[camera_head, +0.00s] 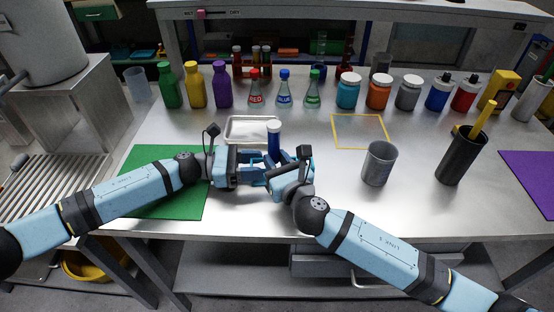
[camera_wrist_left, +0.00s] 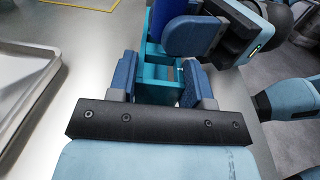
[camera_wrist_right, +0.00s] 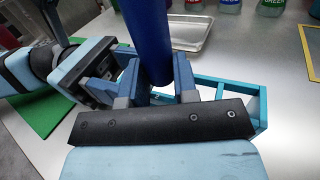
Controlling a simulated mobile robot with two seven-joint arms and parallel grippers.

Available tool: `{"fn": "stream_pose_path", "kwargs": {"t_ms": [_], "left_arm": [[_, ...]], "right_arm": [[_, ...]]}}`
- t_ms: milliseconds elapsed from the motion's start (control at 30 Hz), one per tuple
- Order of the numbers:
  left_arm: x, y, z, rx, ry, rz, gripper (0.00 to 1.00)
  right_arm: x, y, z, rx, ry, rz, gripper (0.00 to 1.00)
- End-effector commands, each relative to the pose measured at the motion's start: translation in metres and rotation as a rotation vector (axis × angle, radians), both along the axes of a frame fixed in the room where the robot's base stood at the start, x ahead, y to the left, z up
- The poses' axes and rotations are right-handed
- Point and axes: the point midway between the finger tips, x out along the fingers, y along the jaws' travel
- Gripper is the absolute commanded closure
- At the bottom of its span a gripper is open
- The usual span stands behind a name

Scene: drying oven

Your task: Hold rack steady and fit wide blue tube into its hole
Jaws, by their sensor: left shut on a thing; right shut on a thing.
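The blue tube (camera_head: 274,139) has a white cap and stands upright above the teal rack in the head view. It also shows in the right wrist view (camera_wrist_right: 146,35), where my right gripper (camera_wrist_right: 150,85) is shut around its lower part. The teal rack (camera_wrist_right: 258,92) stands on the steel table; its open frame shows to the right of the tube. My left gripper (camera_wrist_left: 160,80) is shut on the rack (camera_wrist_left: 157,92), with one finger on each side. My right gripper (camera_head: 268,180) meets the left one over the rack. Whether the tube's lower end is inside a hole is hidden by the fingers.
A metal tray (camera_head: 238,130) lies just behind the grippers. A green mat (camera_head: 160,205) is under my left arm. A grey beaker (camera_head: 378,165) and a dark holder (camera_head: 461,155) stand to the right. Several bottles line the back. A yellow outlined square (camera_head: 360,131) is empty.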

Motion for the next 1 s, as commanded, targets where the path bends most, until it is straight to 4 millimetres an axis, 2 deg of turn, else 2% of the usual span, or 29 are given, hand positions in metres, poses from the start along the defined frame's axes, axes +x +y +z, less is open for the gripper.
{"fn": "stream_pose_path", "kwargs": {"t_ms": [33, 67, 100, 400, 567, 1000], "left_arm": [[-0.001, 0.001, -0.004, 0.002, 0.003, -0.002, 0.79], [-0.001, 0.001, -0.004, 0.002, 0.003, -0.003, 0.79], [-0.001, 0.001, -0.004, 0.001, 0.003, -0.003, 0.79], [-0.002, 0.000, -0.002, -0.002, 0.002, -0.005, 0.79], [-0.001, 0.000, -0.002, -0.003, 0.002, -0.006, 0.79], [0.000, 0.000, -0.002, 0.000, 0.001, -0.001, 0.79]], "right_arm": [[-0.002, -0.002, -0.016, -0.012, 0.023, -0.003, 0.95], [-0.002, -0.002, -0.017, -0.012, 0.024, -0.004, 0.66], [-0.002, -0.002, -0.017, -0.012, 0.025, -0.004, 0.62], [-0.003, -0.002, -0.019, -0.014, 0.030, -0.004, 0.62], [-0.002, -0.003, -0.007, -0.016, 0.028, -0.005, 0.62], [-0.084, -0.045, -0.002, -0.012, 0.022, -0.003, 0.62]]}}
